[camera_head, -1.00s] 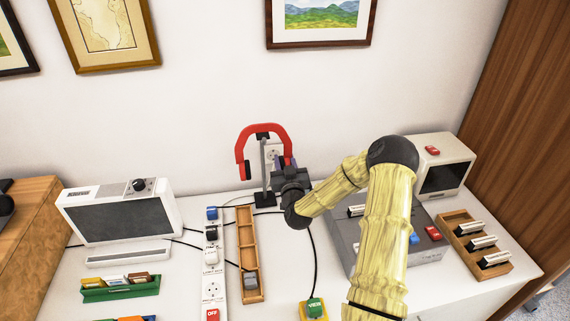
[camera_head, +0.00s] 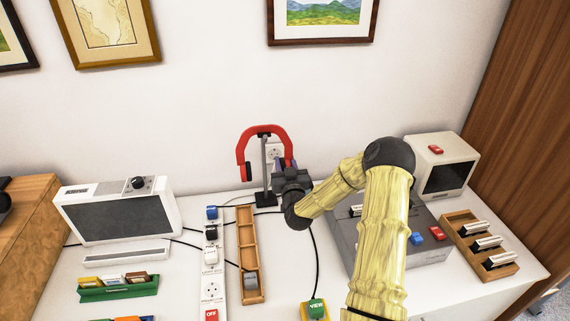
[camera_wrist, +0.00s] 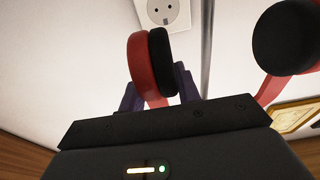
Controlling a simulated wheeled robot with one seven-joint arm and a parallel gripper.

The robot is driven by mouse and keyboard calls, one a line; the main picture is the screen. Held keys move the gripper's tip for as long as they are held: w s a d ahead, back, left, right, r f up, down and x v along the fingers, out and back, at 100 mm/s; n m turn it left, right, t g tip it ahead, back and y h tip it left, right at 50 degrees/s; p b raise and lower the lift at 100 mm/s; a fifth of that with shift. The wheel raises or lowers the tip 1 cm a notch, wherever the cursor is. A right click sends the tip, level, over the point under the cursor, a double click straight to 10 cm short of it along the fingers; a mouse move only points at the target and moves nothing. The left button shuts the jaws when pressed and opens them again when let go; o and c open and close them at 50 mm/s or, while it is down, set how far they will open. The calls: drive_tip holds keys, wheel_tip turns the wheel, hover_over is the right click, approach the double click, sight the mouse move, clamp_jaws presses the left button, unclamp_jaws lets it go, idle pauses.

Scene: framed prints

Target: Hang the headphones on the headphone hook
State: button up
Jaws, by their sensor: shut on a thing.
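The red headphones (camera_head: 262,131) with black ear pads are at the black stand with the headphone hook (camera_head: 265,165), near the wall. The headband lies over the top of the stand's post, and I cannot tell if it rests on the hook. My gripper (camera_head: 287,167) is at the right ear cup. In the wrist view, the purple fingers of my gripper (camera_wrist: 160,93) are shut on one red ear cup (camera_wrist: 145,70), and the other ear cup (camera_wrist: 285,38) hangs at the upper right. The fingertips are mostly hidden in the head view.
A wall socket (camera_head: 273,152) is behind the stand. A power strip (camera_head: 212,255) and a wooden tray (camera_head: 248,255) lie in front. A grey box (camera_head: 385,235) stands right, below my arm. A speaker-like white device (camera_head: 120,215) stands left.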

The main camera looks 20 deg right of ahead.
drive_tip(key=o, duration=1.2)
drive_tip(key=shift+c, duration=0.2)
drive_tip(key=b+v, duration=0.1)
drive_tip(key=v, duration=1.6)
drive_tip(key=shift+s, duration=0.2)
drive_tip(key=shift+a, duration=0.1)
drive_tip(key=a+r+n+g+y+p, duration=0.1)
drive_tip(key=a+n+g+y+p, duration=0.35)
drive_tip(key=a+g, duration=0.3)
drive_tip(key=s+a+r+m+g+p, duration=0.1)
drive_tip(key=s+r+g, duration=0.3)
drive_tip(key=s, duration=0.4)
drive_tip(key=s+a+r+m+g+p, duration=0.1)
drive_tip(key=s+a+r+g+p, duration=0.1)
drive_tip(key=s+r+g, duration=0.3)
drive_tip(key=s+r+p, duration=0.1)
drive_tip(key=s, duration=0.2)
drive_tip(key=shift+s+a+r+h, duration=0.2)
drive_tip(key=shift+r+h, duration=0.15)
drive_tip(key=shift+r, duration=0.05)
